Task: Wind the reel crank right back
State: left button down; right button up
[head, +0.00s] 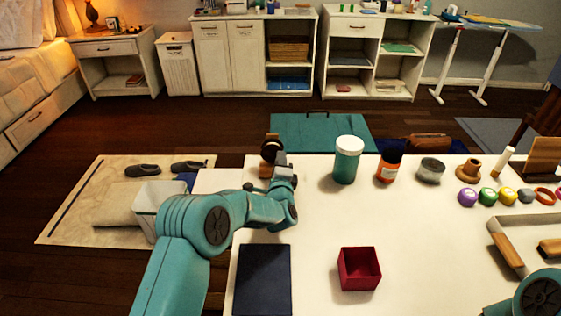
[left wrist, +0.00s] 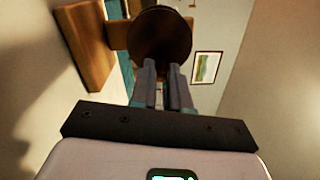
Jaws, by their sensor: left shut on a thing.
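The reel (head: 271,146) stands at the back left edge of the white table, a dark round part on a small brown wooden stand. My left gripper (head: 280,158) is right at it, coming from the front. In the left wrist view, the reel's round brown disc (left wrist: 160,33) is just beyond the fingertips of my left gripper (left wrist: 163,72). The fingers are close together, shut on the crank, which is mostly hidden by the fingers and the disc. The crank's exact angle cannot be told. My right gripper is out of view.
A white jar with a teal body (head: 346,165), an orange bottle (head: 389,168) and a grey tin (head: 431,170) stand right of the reel. A red box (head: 359,269) and a dark blue mat (head: 263,280) lie nearer. The table's middle is clear.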

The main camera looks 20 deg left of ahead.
pick_arm(q)
jog(key=shift+f, duration=0.15)
jog(key=c, duration=1.1)
grip_release()
jog(key=shift+s, duration=0.1)
jog(key=v, duration=1.6)
jog(key=shift+s, duration=0.1)
jog(key=shift+s, duration=0.1)
